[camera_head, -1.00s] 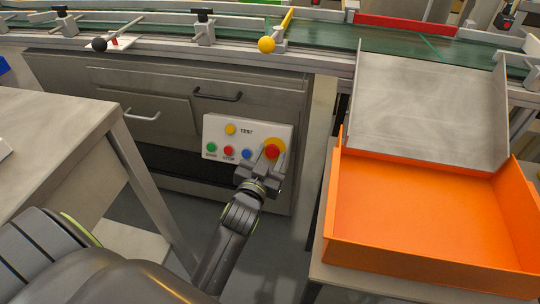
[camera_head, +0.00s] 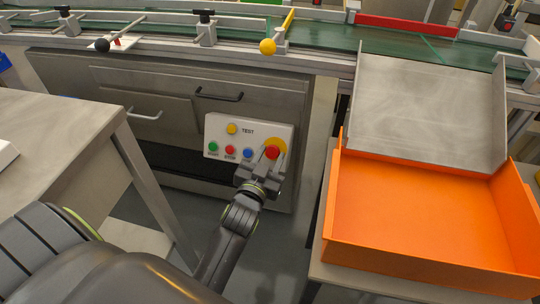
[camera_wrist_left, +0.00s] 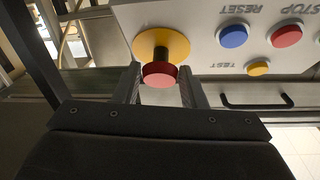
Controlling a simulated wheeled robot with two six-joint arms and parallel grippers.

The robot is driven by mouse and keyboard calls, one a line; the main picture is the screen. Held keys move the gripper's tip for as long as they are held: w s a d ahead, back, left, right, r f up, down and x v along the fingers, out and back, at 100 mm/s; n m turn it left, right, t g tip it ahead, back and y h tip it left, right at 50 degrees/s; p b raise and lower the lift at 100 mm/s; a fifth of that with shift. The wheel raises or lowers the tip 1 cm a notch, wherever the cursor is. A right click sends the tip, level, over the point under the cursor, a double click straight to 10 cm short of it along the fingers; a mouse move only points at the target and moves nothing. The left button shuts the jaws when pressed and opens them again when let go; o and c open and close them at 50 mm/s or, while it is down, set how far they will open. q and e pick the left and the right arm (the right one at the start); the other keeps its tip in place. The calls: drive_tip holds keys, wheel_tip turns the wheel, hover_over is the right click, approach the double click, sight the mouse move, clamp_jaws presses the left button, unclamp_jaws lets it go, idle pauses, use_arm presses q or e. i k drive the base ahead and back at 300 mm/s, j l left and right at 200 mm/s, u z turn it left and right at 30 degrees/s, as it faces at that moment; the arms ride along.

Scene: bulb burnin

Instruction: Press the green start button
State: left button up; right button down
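The green start button (camera_head: 213,147) is at the lower left of the white control box on the cabinet front. In the left wrist view, the fingers (camera_wrist_left: 160,84) stand apart on either side of the red knob (camera_wrist_left: 160,75), with narrow gaps apparent. The knob stands out from the disc on a dark stem. My right gripper is not in view.
The box also carries a red stop button (camera_head: 230,149), a blue reset button (camera_head: 247,154) and a yellow test button (camera_head: 232,129). A grey table (camera_head: 60,150) stands at left. An orange bin (camera_head: 425,210) is at right. The conveyor (camera_head: 400,45) runs behind.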

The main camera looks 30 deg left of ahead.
sight(213, 146)
drive_tip(key=k+l, duration=0.15)
drive_tip(key=k, duration=0.4)
drive_tip(key=k+l+u, duration=0.1)
drive_tip(key=k, duration=0.4)
drive_tip(key=l, duration=0.1)
